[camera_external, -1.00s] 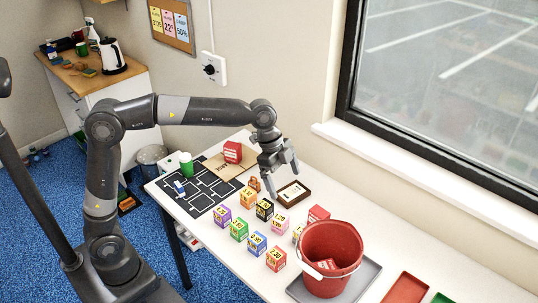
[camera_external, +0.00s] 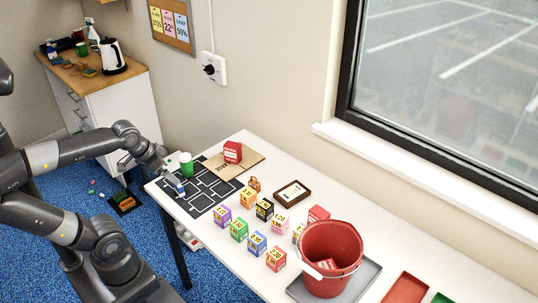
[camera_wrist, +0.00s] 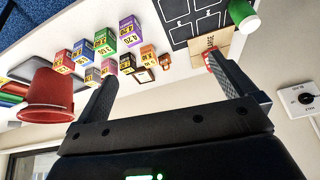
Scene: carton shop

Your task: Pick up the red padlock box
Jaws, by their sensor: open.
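Several red boxes are in view, and I cannot read which one bears a padlock. One red box (camera_external: 232,152) stands on a cardboard sheet at the far end of the table; it shows partly behind a finger in the wrist view (camera_wrist: 208,61). Another red box (camera_external: 318,214) stands behind the bucket, partly hidden. A red item (camera_external: 327,264) lies inside the bucket. A small red cube (camera_external: 276,259) stands in front of the bucket. My gripper (camera_external: 166,172) is open and empty near the table's left end; its spread fingers show in the wrist view (camera_wrist: 162,70).
A red bucket (camera_external: 332,247) stands on a grey tray (camera_external: 367,278). A green cup (camera_external: 186,164) stands beside the black mat (camera_external: 222,186). The window wall borders the table's right side.

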